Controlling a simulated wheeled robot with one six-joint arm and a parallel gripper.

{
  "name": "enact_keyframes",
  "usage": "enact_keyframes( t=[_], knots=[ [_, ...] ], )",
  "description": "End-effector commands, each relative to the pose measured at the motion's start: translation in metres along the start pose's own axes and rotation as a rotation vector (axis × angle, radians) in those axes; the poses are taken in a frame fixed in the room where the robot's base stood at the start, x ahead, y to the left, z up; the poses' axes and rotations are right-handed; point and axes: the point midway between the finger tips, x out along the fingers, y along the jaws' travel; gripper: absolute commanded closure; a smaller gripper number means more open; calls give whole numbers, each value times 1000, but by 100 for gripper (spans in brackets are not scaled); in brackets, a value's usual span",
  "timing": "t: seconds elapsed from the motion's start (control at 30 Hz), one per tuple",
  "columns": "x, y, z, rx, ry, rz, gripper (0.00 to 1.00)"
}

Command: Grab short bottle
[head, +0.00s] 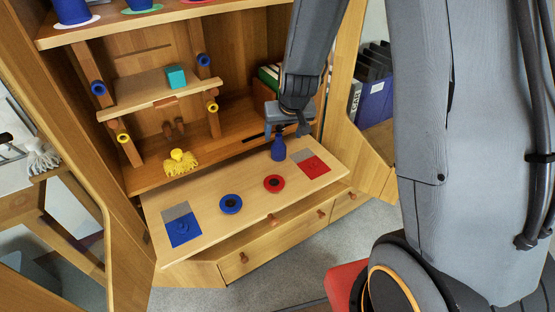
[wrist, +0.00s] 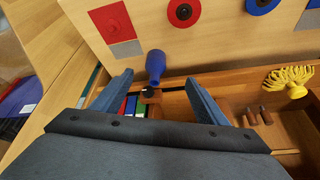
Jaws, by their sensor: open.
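A short blue bottle (head: 278,149) stands upright on the light wooden board, near its back edge and left of the grey and red squares. In the wrist view the blue bottle (wrist: 155,66) shows ahead of the fingers, roughly between their lines. My gripper (head: 283,122) is above and close to the bottle in the head view. In the wrist view my gripper (wrist: 160,83) has its two blue-grey fingers spread wide with nothing held between them. I cannot tell whether a finger touches the bottle.
The board (head: 251,178) carries a red disc (head: 274,183), a blue disc (head: 231,204), a red square (head: 315,167) and a blue square (head: 184,229). A yellow tasselled thing (head: 181,162) lies on the cabinet floor. A small shelf (head: 137,93) holds a teal cube (head: 176,77).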

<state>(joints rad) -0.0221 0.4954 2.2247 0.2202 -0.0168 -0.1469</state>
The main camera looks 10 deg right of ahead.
Motion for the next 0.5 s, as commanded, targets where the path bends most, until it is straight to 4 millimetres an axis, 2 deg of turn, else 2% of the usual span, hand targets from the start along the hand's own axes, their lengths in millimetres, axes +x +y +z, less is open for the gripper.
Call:
enact_keyframes(
  t=[0.03,0.1,0.2,0.5],
  knots=[
    [33,2,-3,4,14,8,32],
    [58,4,-9,8,37,18,32],
    [84,6,-15,11,61,29,32],
    [116,9,-23,16,85,40,32]
  ],
)
